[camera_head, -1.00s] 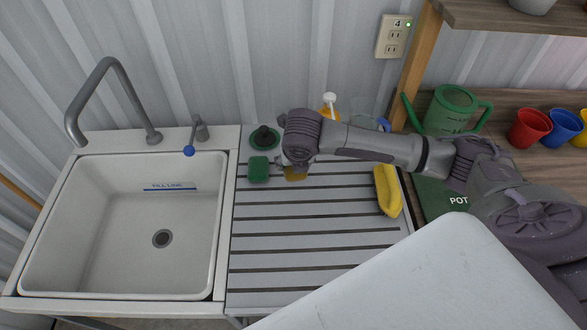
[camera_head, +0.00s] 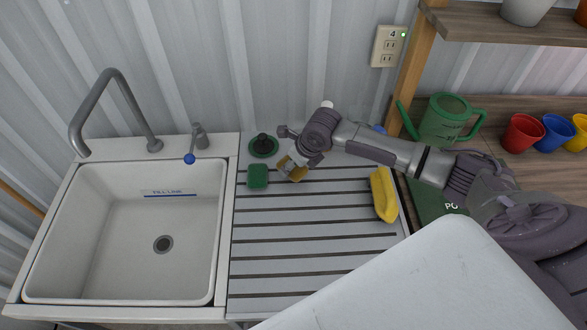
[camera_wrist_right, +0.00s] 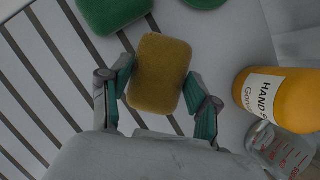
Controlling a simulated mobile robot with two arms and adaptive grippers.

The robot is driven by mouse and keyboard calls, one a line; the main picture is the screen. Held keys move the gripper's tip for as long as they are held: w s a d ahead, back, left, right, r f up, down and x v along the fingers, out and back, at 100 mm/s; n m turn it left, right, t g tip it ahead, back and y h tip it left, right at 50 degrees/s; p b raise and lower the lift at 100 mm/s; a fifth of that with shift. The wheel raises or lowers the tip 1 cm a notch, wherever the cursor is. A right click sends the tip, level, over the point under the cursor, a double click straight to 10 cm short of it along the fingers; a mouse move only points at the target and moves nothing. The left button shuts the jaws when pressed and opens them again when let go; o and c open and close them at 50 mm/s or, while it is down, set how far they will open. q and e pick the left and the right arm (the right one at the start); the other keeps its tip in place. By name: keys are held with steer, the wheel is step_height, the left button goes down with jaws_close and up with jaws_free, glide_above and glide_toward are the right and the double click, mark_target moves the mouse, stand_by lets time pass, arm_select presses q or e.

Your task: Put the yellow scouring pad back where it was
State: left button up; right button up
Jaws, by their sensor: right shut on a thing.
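The yellow scouring pad (camera_wrist_right: 159,73) is between the fingers of my right gripper (camera_wrist_right: 162,100) in the right wrist view, with a finger pressed to each side. In the head view the pad (camera_head: 293,168) shows as a tilted brownish-yellow block at my right gripper (camera_head: 290,160), over the slatted drainboard (camera_head: 290,245). I cannot tell whether the pad touches the slats. A green scouring pad (camera_head: 258,176) lies on the drainboard just left of it, apart from it. My left gripper does not show.
A green round item with a black knob (camera_head: 263,146) stands behind the green pad. An orange hand-cleaner bottle (camera_wrist_right: 280,98) and a clear measuring cup (camera_wrist_right: 278,150) stand close on the right in the wrist view. A yellow object (camera_head: 383,194) lies at the drainboard's right. The sink (camera_head: 50,235) is left.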

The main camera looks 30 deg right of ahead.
mark_target(296, 168)
steer(key=shift+f, duration=1.55)
steer(key=o, duration=1.2)
steer(key=b+v, duration=0.1)
steer(key=v, duration=1.1)
steer(key=shift+r, duration=0.1)
